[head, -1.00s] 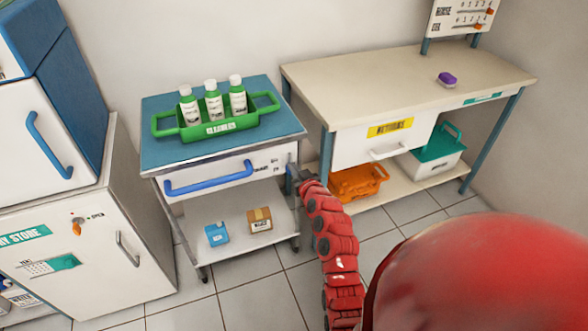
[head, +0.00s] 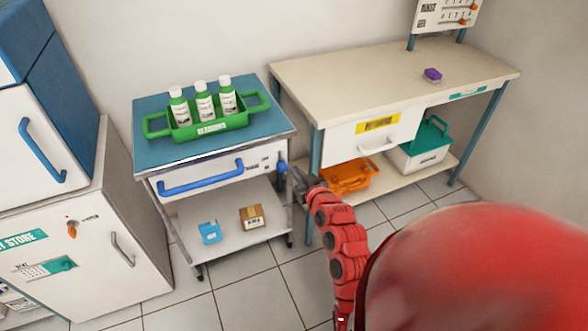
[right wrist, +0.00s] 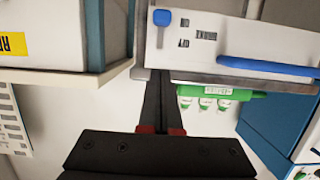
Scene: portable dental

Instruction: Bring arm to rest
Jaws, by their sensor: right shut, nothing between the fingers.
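My right gripper (head: 297,178) is at the end of my red right arm, just right of the cart's front right corner in the head view. Its fingers are shut and empty in the right wrist view (right wrist: 160,82). A small blue knob (head: 282,167) on the cart's drawer front is close to the fingertips in the head view; the knob (right wrist: 162,18) shows beyond them in the right wrist view. I cannot tell if they touch the cart. My left gripper is not in view.
The cart (head: 150,112) carries a green tray (head: 212,130) with three bottles. Its drawer has a blue handle (head: 200,178). A beige workbench (head: 380,75) stands at right, with an orange bin (head: 348,178) beneath. A white cabinet (head: 85,235) stands left. The floor between is clear.

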